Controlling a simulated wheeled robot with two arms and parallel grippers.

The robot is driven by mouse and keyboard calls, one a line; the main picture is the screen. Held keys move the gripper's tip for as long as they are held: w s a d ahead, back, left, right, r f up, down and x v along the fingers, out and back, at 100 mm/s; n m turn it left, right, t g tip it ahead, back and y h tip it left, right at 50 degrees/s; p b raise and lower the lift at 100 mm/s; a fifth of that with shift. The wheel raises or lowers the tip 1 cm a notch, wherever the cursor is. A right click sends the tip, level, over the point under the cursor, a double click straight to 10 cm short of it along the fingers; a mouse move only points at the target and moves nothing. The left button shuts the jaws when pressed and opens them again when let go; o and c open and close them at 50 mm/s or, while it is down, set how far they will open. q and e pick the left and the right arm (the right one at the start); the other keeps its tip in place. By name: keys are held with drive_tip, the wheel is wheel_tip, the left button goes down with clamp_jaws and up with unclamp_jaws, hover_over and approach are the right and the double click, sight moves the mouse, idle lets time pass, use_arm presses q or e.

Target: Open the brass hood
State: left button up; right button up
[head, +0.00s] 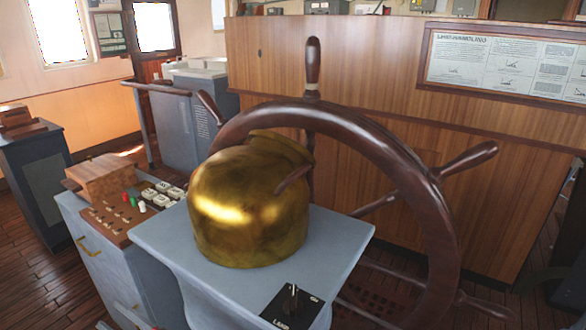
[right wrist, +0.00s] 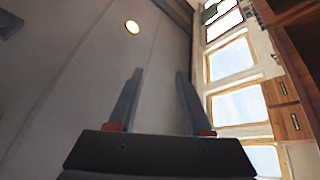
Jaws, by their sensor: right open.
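The brass hood (head: 245,205) is a rounded, shiny gold dome with a raised rim at its upper back. It sits upright on a grey pedestal (head: 345,240) in the middle of the head view, and I see no gap under it. A spoke handle of the wooden ship's wheel (head: 440,210) overlaps its right side. My right gripper (right wrist: 158,75) is open in the right wrist view, with two dark fingers apart and nothing between them. The hood is not in that view. My left gripper is not in view.
The wheel stands close behind and right of the hood. A lever switch (head: 292,300) is on the pedestal's front corner. A console with buttons (head: 130,215) is at the left. A wood-panelled counter (head: 400,70) closes off the back. The wrist view faces ceiling and windows (right wrist: 240,90).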

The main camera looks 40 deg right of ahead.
drive_tip(key=w+d+r+m+t+h+p, duration=0.1)
drive_tip(key=w+d+r+m+t+h, duration=0.15)
drive_tip(key=w+r+h, duration=0.45)
drive_tip(key=s+d+r+m+g+h+p, duration=0.1)
drive_tip(key=s+d+r+m+g+h, duration=0.15)
drive_tip(key=d+r+m+h, duration=1.25)
drive_tip(key=m+g+h+p, duration=0.7)
drive_tip(key=m+g+h, duration=0.1)
drive_tip(key=m+g, duration=0.45)
approach(288, 180)
drive_tip(key=x, duration=1.1)
drive_tip(key=shift+w+d, duration=0.1)
drive_tip(key=shift+d, duration=0.25)
drive_tip(key=shift+w+d+f+p, duration=0.15)
drive_tip(key=shift+w+d+p, duration=0.2)
drive_tip(key=shift+d, duration=0.15)
